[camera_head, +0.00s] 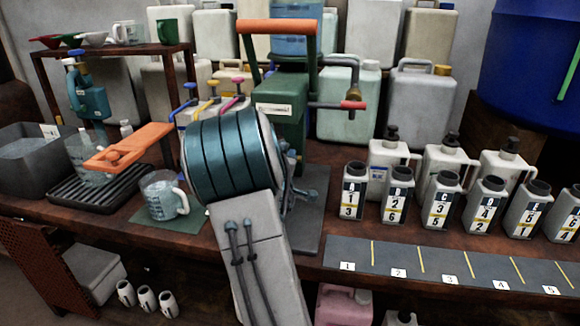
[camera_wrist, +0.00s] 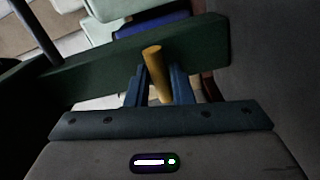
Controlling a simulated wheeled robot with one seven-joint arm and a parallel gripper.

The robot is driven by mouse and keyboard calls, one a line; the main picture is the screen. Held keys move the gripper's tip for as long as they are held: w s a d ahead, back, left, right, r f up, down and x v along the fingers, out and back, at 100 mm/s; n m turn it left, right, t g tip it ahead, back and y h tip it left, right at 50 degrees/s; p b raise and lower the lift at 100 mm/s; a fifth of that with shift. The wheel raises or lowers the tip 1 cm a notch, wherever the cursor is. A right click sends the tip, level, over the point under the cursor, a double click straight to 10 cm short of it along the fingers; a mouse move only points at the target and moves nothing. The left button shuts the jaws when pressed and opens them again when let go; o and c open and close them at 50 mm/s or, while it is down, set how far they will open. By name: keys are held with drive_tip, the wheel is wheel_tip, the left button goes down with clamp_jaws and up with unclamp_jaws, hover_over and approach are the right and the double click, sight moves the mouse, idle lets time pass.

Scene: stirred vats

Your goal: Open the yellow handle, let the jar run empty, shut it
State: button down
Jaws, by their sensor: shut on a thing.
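In the wrist view, a yellow handle (camera_wrist: 157,75), a short rounded rod, stands between the two blue fingers of my gripper (camera_wrist: 158,88). The fingers are shut on it, in front of a dark green beam (camera_wrist: 205,45). In the head view my own arm hides the gripper and its grip. A yellow-topped lever (camera_head: 213,84) shows behind the arm, between a blue one and a pink one; I cannot tell whether it is the held handle. A clear graduated jar (camera_head: 162,197) with bluish contents stands upright on a green mat left of my arm. Its liquid flow cannot be made out.
A green press (camera_head: 290,110) with an orange bar stands behind my arm. An orange paddle (camera_head: 128,147) juts out at left, above a black drip rack. Labelled bottles (camera_head: 397,195) line the right side, with a numbered strip (camera_head: 440,268) in front. Large canisters crowd the back.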

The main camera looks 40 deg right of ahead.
drive_tip(key=c, duration=2)
unclamp_jaws()
drive_tip(key=shift+m+b, duration=1.2)
drive_tip(key=shift+m, duration=1)
drive_tip(key=o, duration=0.9)
drive_tip(key=shift+s+d, duration=0.1)
drive_tip(key=p+v, duration=0.2)
drive_tip(key=v, duration=1.2)
drive_tip(key=shift+p, duration=0.4)
